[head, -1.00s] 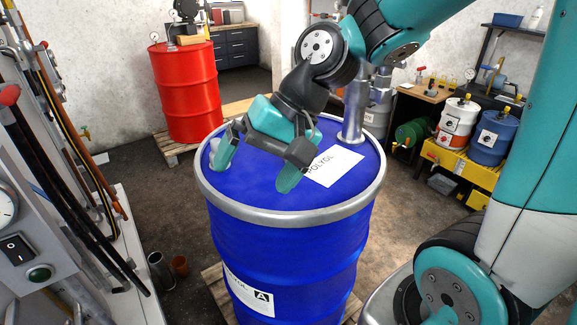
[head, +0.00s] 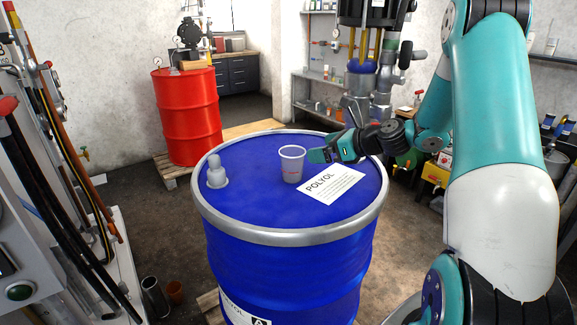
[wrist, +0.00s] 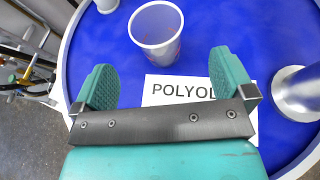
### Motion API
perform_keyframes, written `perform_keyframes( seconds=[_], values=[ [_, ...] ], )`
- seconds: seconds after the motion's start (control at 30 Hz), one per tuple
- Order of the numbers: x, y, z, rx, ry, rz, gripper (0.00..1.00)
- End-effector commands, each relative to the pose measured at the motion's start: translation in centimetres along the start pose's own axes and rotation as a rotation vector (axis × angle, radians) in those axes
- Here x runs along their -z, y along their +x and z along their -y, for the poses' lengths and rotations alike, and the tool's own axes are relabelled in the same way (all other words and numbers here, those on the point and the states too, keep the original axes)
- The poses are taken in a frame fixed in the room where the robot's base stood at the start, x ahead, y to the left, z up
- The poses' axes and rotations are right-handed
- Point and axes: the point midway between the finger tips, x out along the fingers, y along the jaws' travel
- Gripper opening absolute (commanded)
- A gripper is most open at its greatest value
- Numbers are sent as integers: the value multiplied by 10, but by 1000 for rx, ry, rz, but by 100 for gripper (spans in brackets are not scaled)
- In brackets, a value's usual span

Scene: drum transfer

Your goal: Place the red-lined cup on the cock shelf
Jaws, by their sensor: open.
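A translucent whitish cup (head: 292,166) with a faint red mark stands upright on the blue drum's top (head: 250,205). It also shows in the wrist view (wrist: 155,32), just beyond my fingertips. My gripper (head: 318,155) is to the right of the cup, close to it and pointing left. In the wrist view my gripper (wrist: 162,62) has its two green fingers wide apart, with nothing between them. I cannot tell which shelf is the cock shelf; a wall shelf (head: 322,77) stands at the back.
A white POLYOL label (head: 331,185) lies on the drum top. A pale capped fitting (head: 215,172) rises at the left, and a metal pipe shows at the right in the wrist view (wrist: 298,92). A red drum (head: 188,115) stands behind. Hoses (head: 60,190) line the left side.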

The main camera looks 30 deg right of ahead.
Motion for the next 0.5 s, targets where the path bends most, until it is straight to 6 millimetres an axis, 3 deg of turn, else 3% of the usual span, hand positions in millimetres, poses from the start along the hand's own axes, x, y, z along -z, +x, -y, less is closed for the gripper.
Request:
perform_keyframes(
  seconds=[0.2,0.5],
  values=[
    [-1,40,-1,-2,-1,-2,100],
    [-1,66,-4,-3,-1,-2,100]
  ],
)
